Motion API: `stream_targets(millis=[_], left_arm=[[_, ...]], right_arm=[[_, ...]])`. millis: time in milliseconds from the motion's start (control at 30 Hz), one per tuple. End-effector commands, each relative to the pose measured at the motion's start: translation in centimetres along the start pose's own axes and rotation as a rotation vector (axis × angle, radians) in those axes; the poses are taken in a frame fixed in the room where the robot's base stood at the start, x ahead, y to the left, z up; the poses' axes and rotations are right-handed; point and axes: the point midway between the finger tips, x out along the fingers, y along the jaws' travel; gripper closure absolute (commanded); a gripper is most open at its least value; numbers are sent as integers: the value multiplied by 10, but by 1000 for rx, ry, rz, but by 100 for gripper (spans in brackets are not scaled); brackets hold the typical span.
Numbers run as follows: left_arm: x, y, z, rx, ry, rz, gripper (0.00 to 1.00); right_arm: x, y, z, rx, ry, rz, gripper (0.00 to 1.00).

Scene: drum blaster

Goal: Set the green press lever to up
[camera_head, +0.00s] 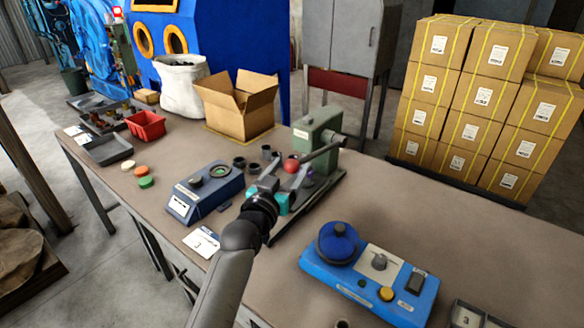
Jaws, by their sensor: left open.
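The green press (316,133) stands on a dark base plate near the middle of the workbench. Its grey lever (322,152) slants down and left from the press head, ending in a red ball knob (291,165). My left gripper (288,170), with teal parts at its finger bases, is open. Its fingers point at the press, close around or beside the red knob; I cannot tell whether they touch it. The gripper hides part of the base plate. My right gripper is not in view.
A blue-grey device (205,190) and several dark cups stand left of the press. A blue control box (370,280) with a round dark-blue top sits at front right. An open carton (238,105) stands behind.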

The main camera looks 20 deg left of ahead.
Motion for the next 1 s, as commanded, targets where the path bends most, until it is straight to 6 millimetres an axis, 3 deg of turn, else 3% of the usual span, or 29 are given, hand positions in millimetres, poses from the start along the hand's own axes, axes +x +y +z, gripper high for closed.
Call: stream_targets(millis=[200, 533, 1000], left_arm=[[15, 0, 0, -1, 1, 0, 27], [17, 0, 0, -1, 0, -1, 27], [17, 0, 0, 0, 0, -1, 80]], right_arm=[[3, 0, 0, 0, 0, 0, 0], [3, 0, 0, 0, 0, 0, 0], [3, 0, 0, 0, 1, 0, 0]])
